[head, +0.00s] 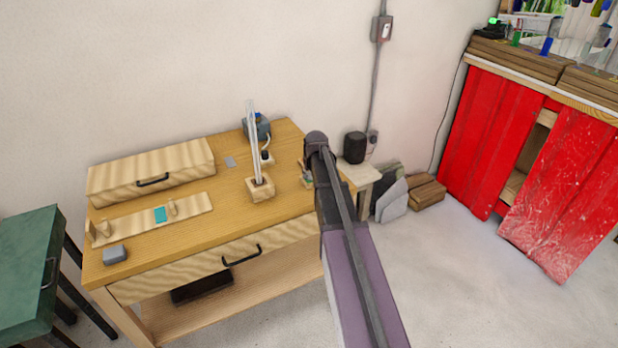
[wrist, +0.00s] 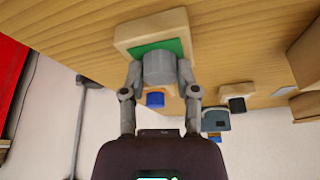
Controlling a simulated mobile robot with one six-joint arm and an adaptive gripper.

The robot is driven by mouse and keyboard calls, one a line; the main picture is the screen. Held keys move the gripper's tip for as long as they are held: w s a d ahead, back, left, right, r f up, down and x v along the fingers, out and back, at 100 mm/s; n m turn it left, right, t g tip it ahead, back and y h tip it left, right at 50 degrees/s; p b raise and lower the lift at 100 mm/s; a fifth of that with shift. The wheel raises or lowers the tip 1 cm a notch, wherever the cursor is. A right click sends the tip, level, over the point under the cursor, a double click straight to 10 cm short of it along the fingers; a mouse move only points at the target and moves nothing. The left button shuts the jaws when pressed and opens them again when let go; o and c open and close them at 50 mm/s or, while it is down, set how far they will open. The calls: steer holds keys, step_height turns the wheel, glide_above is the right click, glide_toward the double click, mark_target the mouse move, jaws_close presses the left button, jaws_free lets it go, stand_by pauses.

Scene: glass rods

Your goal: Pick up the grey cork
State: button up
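The grey cork (wrist: 159,69) is a short grey cylinder in the wrist view. It sits between the two fingers of my gripper (wrist: 160,72), which lie close along its left and right sides. I cannot tell whether the fingers press on it or leave a thin gap. Behind the cork is a wooden block (wrist: 124,38) with a green face, and the cork appears to be at that face. In the head view my arm hides the gripper's fingers and the cork; part of a small block (head: 307,183) shows beside the arm on the table.
A blue cylinder (wrist: 155,99) is close by in the wrist view. A black speaker-like object (head: 355,147) stands right.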

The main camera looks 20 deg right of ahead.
steer(key=shift+r, duration=0.15)
stand_by(0.3)
step_height(320, 180, up, 3)
steer(key=p, duration=0.3)
steer(key=s+a+r+p, duration=0.1)
steer(key=s+p, duration=0.1)
steer(key=s, duration=1.4)
steer(key=shift+a+r, duration=0.35)
steer(key=shift+d, duration=0.1)
